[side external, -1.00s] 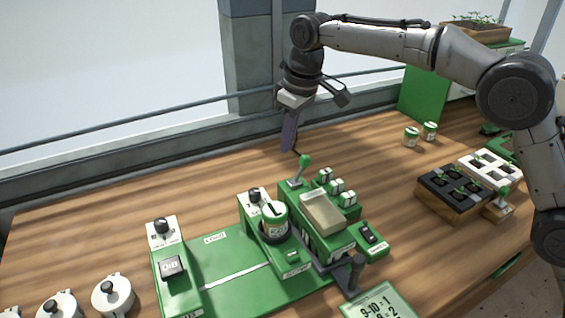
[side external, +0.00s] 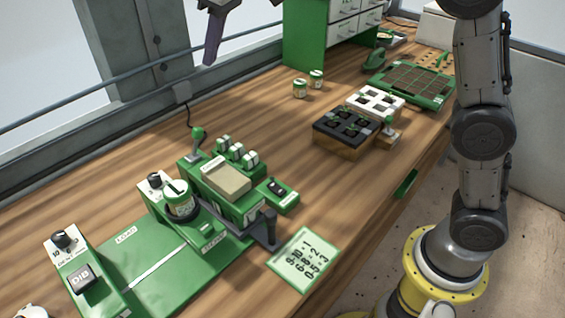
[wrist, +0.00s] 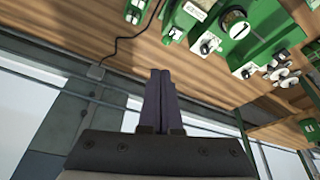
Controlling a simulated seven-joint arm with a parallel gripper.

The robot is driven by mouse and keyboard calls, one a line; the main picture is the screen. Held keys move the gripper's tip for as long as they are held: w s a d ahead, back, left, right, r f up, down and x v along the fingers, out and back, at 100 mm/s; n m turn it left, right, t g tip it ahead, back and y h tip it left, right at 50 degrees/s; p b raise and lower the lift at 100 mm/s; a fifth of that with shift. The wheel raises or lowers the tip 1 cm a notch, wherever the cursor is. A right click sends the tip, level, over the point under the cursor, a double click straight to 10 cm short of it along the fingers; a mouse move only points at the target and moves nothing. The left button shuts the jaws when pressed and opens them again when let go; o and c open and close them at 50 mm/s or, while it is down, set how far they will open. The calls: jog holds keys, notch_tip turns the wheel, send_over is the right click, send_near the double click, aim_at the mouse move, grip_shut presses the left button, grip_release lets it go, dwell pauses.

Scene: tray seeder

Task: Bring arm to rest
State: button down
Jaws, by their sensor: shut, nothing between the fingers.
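My gripper (side external: 214,38) is at the top of the side view, its purple fingers pointing down above the bench's back edge, apart from everything. In the wrist view the two fingers (wrist: 159,100) lie together with nothing between them. The green tray seeder (side external: 160,262) stands on the wooden bench (side external: 262,117), below and in front of my gripper. It carries a labelled jar (side external: 178,199), a beige block (side external: 227,178), knobs, switches and a dark crank handle. Part of it also shows upside down in the wrist view (wrist: 240,45).
A dark cell tray (side external: 346,128) and a white cell tray (side external: 376,100) with seedlings sit to the right, with a green gridded tray (side external: 413,84) behind. Two small jars (side external: 300,89) stand near a green cabinet (side external: 305,35). A number card (side external: 303,259) lies at the front edge.

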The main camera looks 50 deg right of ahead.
jog(key=s+d+r+m+t, duration=0.1)
jog(key=s+d, duration=0.4)
jog(key=s, duration=0.4)
jog(key=s+d+r+m+t, duration=0.1)
jog(key=s+d+r+m, duration=0.1)
jog(key=s+d, duration=0.55)
jog(key=s+d+f+m+h, duration=0.1)
jog(key=s+f, duration=1.4)
jog(key=shift+s+d+m, duration=0.3)
jog(key=shift+s+m, duration=0.05)
jog(key=shift+m, duration=0.05)
